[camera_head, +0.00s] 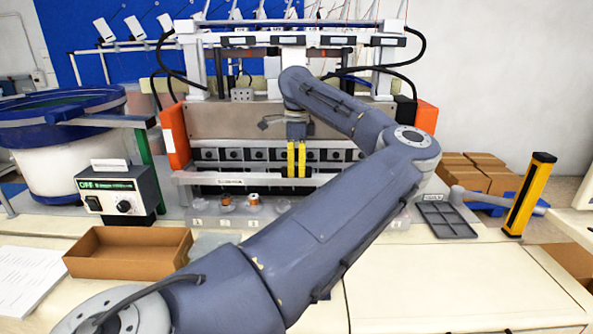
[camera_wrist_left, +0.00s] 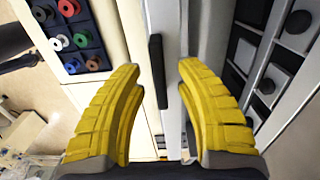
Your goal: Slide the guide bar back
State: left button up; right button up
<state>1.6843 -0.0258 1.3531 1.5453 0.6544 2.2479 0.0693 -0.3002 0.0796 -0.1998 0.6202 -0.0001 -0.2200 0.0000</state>
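The guide bar (camera_head: 215,178) is a long pale bar across the front of the machine, with a small label near its left part. My left gripper (camera_head: 296,160) has yellow fingers pointing down at the bar, right of its label. In the left wrist view the gripper (camera_wrist_left: 160,105) is open, with a clear gap between its fingers. A pale strip that looks like the bar (camera_wrist_left: 180,60) runs through that gap, and a black grip piece (camera_wrist_left: 156,62) lies beside it. I cannot tell whether the fingers touch the bar. My right gripper is out of view.
A row of dark blocks (camera_head: 232,154) lies behind the bar. Small parts (camera_head: 254,200) sit on nests in front. A brown box (camera_head: 130,251), a control box (camera_head: 118,192) and a bowl feeder (camera_head: 60,150) stand left. A grey tray (camera_head: 445,220) and yellow post (camera_head: 529,195) stand right.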

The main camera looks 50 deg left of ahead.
pick_arm(q)
jog(key=shift+f, duration=0.45)
jog(key=shift+o, duration=0.4)
grip_shut()
